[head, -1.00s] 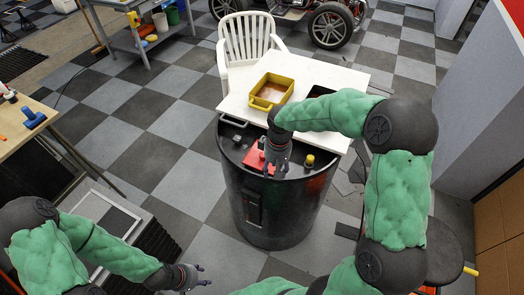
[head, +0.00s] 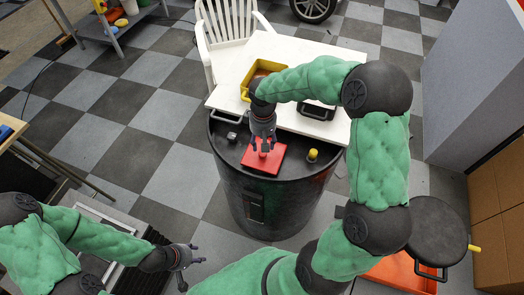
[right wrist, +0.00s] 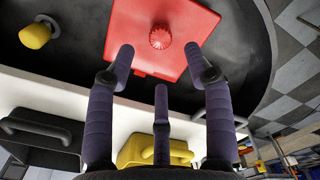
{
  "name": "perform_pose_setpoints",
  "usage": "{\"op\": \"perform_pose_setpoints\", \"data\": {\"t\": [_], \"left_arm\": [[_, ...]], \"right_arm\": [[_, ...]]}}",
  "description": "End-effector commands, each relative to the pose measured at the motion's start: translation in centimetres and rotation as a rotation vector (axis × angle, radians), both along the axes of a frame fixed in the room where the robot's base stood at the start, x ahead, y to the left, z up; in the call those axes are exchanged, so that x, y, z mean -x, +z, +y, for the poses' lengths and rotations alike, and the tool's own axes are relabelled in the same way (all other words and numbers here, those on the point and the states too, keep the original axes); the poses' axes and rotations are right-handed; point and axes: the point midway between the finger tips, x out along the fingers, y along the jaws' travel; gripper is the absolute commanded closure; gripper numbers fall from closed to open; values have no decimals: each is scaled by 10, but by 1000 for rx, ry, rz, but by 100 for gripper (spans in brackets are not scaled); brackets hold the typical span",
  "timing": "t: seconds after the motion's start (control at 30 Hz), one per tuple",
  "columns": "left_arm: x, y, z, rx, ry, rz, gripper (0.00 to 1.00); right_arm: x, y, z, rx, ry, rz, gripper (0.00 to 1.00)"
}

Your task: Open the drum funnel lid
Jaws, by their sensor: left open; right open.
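The black drum (head: 240,188) stands upright in the middle of the head view. Its red square funnel lid (head: 277,165) lies flat on the drum top and looks shut. In the right wrist view the red lid (right wrist: 180,15) has a round ribbed red knob (right wrist: 161,37) at its middle. My right gripper (head: 264,147) is over the lid, its open fingers around the knob's sides in the head view; I cannot tell whether they touch it. The wrist view shows the right fingers (right wrist: 160,65) spread and empty. My left gripper (head: 188,263) is open and empty, low and left of the drum.
A yellow cap (head: 312,155) stands on the drum top right of the lid. A white table (head: 232,85) behind bears a yellow bin (head: 247,90) and a black case (head: 319,110). A white chair (head: 202,45) is behind.

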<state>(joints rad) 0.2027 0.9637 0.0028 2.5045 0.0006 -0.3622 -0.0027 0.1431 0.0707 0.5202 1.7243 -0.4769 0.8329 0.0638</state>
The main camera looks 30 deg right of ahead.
Motion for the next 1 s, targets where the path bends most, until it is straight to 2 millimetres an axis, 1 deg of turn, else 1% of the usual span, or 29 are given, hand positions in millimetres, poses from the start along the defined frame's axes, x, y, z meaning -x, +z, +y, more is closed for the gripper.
{"op": "perform_pose_setpoints", "data": {"t": [0.03, 0.1, 0.2, 0.33, 0.5, 0.8, 0.87, 0.9, 1.0], "left_arm": [[-1, -5, 0, 0, 0, -1, 54], [-1, -8, 0, 0, 1, -2, 54], [-1, -12, 0, 0, 1, -2, 54], [-1, -15, 0, 0, 0, -1, 54], [-1, -17, 0, 0, 1, -2, 54], [-1, -17, 0, 0, 1, -2, 54], [-1, -17, 0, 0, 1, -2, 54], [-1, -17, 0, 0, 1, -2, 54], [-1, -17, 0, 0, 1, -2, 54]], "right_arm": [[1, -13, 0, -1, 0, 5, 48], [1, -25, 0, -2, 0, 4, 48], [1, -41, 0, -1, 1, 3, 48], [1, -55, 0, -2, 0, 2, 48], [1, -64, 0, -1, 0, 1, 48], [0, -65, 0, -1, 0, 0, 48], [0, -65, 0, -1, 0, 0, 65], [0, -65, 0, -1, 0, 0, 76], [0, -65, 0, -1, 0, 0, 100]]}}
